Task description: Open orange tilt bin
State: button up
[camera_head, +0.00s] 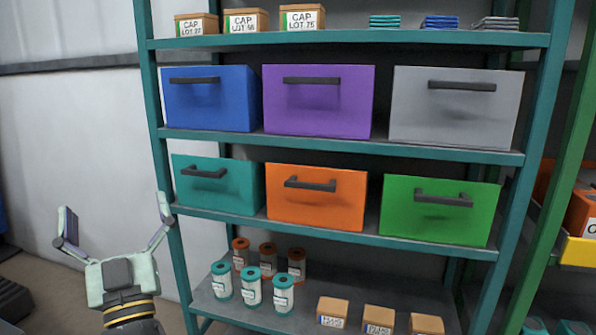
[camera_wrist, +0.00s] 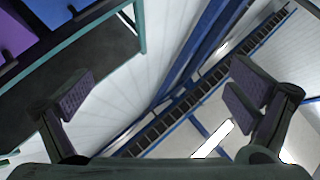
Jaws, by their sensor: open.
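The orange tilt bin (camera_head: 316,203) sits in the middle of the shelf rack's third level, between the teal bin and the green bin. Its front looks upright and closed, with a dark handle (camera_head: 311,185) near the top. My gripper (camera_head: 115,215) is open and empty, to the left of the rack and apart from the bin. In the wrist view my two padded fingers (camera_wrist: 160,95) are spread wide with nothing between them. The orange bin does not show in the wrist view.
A teal bin (camera_head: 216,189) and a green bin (camera_head: 440,220) flank it. Blue (camera_head: 210,108), purple (camera_head: 318,112) and grey (camera_head: 455,117) bins stand above. The rack's left post (camera_head: 153,100) is close to my gripper. Canisters (camera_head: 252,291) and small boxes (camera_head: 379,318) stand below.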

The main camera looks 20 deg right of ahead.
jog(key=w+d+f+m+g+h+p, duration=0.1)
jog(key=w+d+f+m+g+h, duration=0.15)
jog(key=d+h, duration=0.45)
jog(key=w+d+f+m+g+h, duration=0.1)
jog(key=w+d+f+m+h, duration=0.2)
jog(key=d, duration=0.7)
jog(key=m+g+h+p, duration=0.1)
jog(key=m+g+h, duration=0.3)
jog(key=h, duration=0.3)
send_near(308, 187)
jog(key=p+x, duration=0.3)
jog(key=x, duration=0.6)
jog(key=shift+w+d+r+p, duration=0.2)
jog(key=shift+d+r+p, duration=0.05)
jog(key=shift+r+p, duration=0.1)
jog(key=shift+w+d+r, duration=0.1)
jog(key=shift+w+d, duration=0.2)
jog(key=shift+w, duration=0.15)
jog(key=shift+c, duration=0.4)
jog(key=c, duration=1.3)
jog(key=shift+o, duration=0.2)
jog(key=shift+a, duration=0.1)
